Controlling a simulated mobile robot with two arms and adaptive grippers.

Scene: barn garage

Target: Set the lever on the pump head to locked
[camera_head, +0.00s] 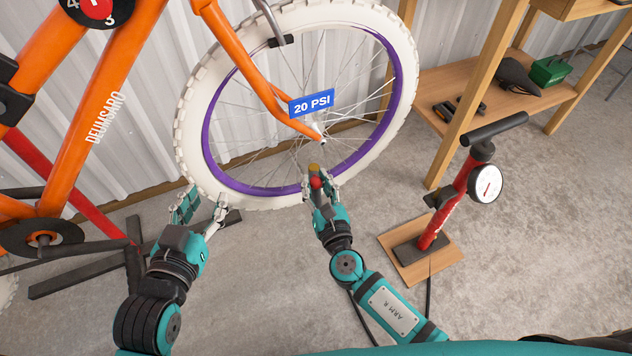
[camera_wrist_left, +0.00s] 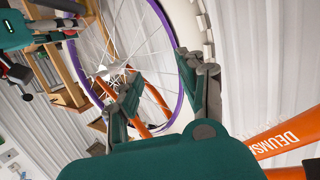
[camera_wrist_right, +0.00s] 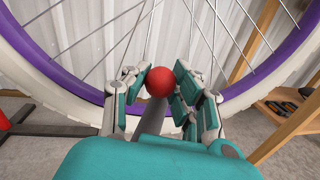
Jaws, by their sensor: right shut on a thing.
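My right gripper (camera_head: 319,185) is at the lower part of the wheel. In the right wrist view, its fingers (camera_wrist_right: 160,88) are shut on the pump head, whose grey body (camera_wrist_right: 151,119) shows between them. The lever's red ball knob (camera_wrist_right: 160,82) sticks up at the fingertips. The knob also shows in the head view (camera_head: 316,183), below a small brass-coloured end (camera_head: 313,168). The lever's arm and its position are hard to tell. My left gripper (camera_head: 203,203) is open and empty by the tyre's lower left. It also shows open in the left wrist view (camera_wrist_left: 160,72).
The white-tyred wheel (camera_head: 190,125) has a purple rim and a "20 PSI" sign (camera_head: 312,103) by its hub. A red floor pump (camera_head: 447,208) stands on a wooden board at the right. Wooden shelving (camera_head: 455,120) is behind it. The orange bike frame (camera_head: 72,130) fills the left.

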